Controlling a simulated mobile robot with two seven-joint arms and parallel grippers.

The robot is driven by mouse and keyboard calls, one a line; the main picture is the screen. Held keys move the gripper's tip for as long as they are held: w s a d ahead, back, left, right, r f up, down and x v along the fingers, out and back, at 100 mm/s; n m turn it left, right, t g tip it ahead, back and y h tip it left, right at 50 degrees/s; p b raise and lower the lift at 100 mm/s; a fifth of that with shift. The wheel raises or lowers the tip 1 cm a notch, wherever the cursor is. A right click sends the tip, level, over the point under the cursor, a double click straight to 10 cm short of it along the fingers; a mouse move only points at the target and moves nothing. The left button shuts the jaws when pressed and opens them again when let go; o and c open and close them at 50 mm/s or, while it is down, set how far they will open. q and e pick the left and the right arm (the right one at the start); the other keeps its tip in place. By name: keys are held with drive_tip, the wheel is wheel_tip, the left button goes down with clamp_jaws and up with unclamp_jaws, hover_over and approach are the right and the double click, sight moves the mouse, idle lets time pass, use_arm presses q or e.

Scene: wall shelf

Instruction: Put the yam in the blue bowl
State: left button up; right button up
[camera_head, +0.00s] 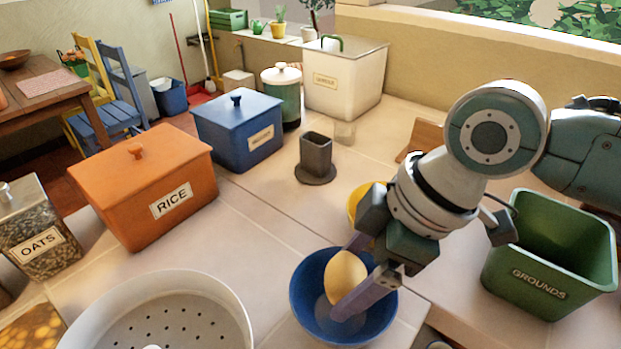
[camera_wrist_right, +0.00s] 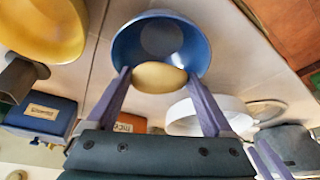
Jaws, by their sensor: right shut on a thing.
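The yam (camera_head: 346,270) is a pale yellow, rounded piece between the fingers of my right gripper (camera_head: 345,275). The gripper is shut on it and points down over the blue bowl (camera_head: 308,325). In the head view the yam overlaps the bowl's opening; I cannot tell whether it touches the bowl's inside. The right wrist view also shows the yam (camera_wrist_right: 159,76) held between both fingertips (camera_wrist_right: 160,80), in front of the near rim of the blue bowl (camera_wrist_right: 185,40).
A yellow bowl (camera_head: 355,205) stands behind my right gripper. A white colander (camera_head: 160,295) is left of the blue bowl and a green GROUNDS bin (camera_head: 550,285) is to the right. An orange RICE box (camera_head: 140,190) and blue canister (camera_head: 238,130) stand farther back.

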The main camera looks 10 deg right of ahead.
drive_tip(key=shift+f, duration=0.1)
drive_tip(key=shift+f+b, duration=0.35)
drive_tip(key=shift+f, duration=0.15)
drive_tip(key=o, duration=1.2)
drive_tip(key=shift+c, duration=0.2)
drive_tip(key=shift+r, duration=0.15)
